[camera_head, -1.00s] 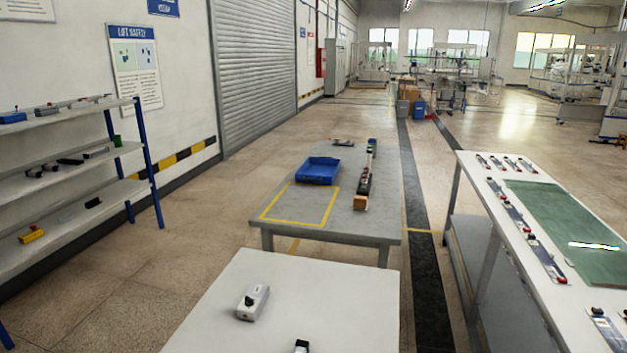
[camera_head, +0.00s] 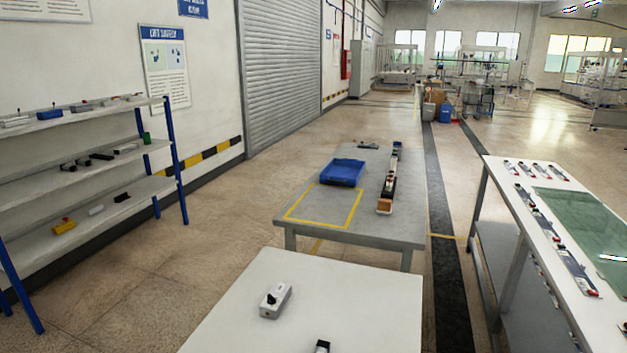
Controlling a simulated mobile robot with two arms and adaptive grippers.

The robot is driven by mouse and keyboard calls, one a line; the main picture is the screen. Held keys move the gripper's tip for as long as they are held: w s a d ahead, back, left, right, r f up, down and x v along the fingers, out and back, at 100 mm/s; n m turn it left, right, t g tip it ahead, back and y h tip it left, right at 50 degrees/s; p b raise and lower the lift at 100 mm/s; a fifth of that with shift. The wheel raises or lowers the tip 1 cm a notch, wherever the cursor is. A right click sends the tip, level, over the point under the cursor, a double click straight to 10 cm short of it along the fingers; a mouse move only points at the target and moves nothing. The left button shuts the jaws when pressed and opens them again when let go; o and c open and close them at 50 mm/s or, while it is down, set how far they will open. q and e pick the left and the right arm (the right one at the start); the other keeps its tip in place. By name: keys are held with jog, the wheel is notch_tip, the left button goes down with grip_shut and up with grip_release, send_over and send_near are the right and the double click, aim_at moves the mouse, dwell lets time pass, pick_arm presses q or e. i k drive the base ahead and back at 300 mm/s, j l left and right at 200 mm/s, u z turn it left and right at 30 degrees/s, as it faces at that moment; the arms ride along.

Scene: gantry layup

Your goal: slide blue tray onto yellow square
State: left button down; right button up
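The blue tray (camera_head: 342,173) sits on the grey table (camera_head: 396,226) ahead, near its far left side. The yellow square (camera_head: 351,209) is a taped outline on the same table, nearer to me. The tray lies just beyond the outline, its near edge close to or at the far yellow line; I cannot tell whether it overlaps. Neither of my grippers is in view.
A strip of small parts (camera_head: 388,185) stands right of the tray. A white table (camera_head: 345,312) with a grey switch box (camera_head: 275,300) is nearest me. Shelves (camera_head: 90,210) stand left, a long bench (camera_head: 520,210) right. Floor lies open between shelves and tables.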

aim_at(345, 171)
jog(key=u, duration=2.25)
jog(key=i+j, duration=0.2)
jog(key=i, duration=0.35)
jog(key=i+j+u, duration=0.1)
jog(key=i, duration=0.45)
jog(key=i+j, duration=0.25)
jog(key=i, duration=0.25)
jog(key=i+l+z, duration=0.2)
jog(key=i+z, duration=0.2)
jog(key=i+l+z, duration=0.1)
jog(key=i+z, duration=0.2)
jog(key=z, duration=0.15)
jog(key=i+z, duration=0.4)
jog(key=i+j+z, duration=0.15)
jog(key=i+z, duration=0.15)
jog(key=z, duration=0.15)
jog(key=i+j+z, duration=0.25)
jog(key=z, duration=0.15)
jog(key=i+l+z, duration=0.2)
jog(key=i+z, duration=0.2)
jog(key=i, duration=0.6)
jog(key=i+j+z, duration=0.1)
jog(key=i+z, duration=0.3)
jog(key=i, duration=2.85)
jog(key=i+z, duration=0.35)
jog(key=i+j+z, duration=0.35)
jog(key=i, duration=0.15)
jog(key=i+j+z, duration=0.2)
jog(key=i+z, duration=0.15)
jog(key=i, duration=0.1)
